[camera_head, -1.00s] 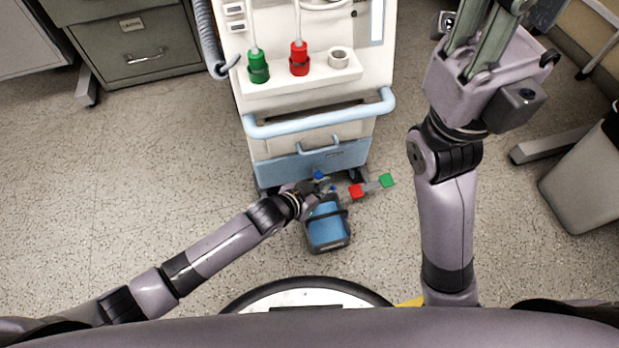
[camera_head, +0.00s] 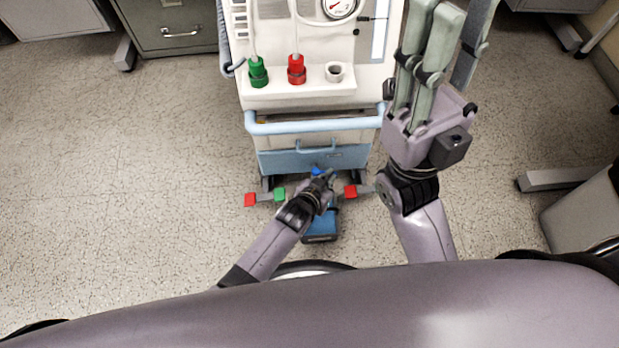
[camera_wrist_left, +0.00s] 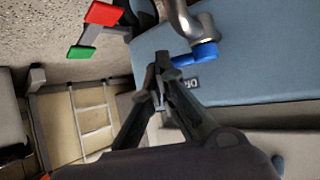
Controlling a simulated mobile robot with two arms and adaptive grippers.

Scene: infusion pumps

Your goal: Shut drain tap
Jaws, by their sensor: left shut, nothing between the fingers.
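The drain tap has a blue handle (camera_head: 318,171) low at the front of the blue-grey panel of the pump cart. In the left wrist view the blue handle (camera_wrist_left: 195,55) sits by a curved metal pipe. My left gripper (camera_head: 328,176) is shut and empty, right beside the tap, and partly hides it in the head view. In the left wrist view its fingertips (camera_wrist_left: 160,68) are just left of the handle; contact cannot be told. My right gripper (camera_head: 435,55) is raised at the right, its long fingers spread and empty.
Red and green pedals (camera_head: 265,197) stick out left of the cart's base, and a red one (camera_head: 350,191) right. A light-blue rail (camera_head: 315,124) crosses above. Floor at left is clear.

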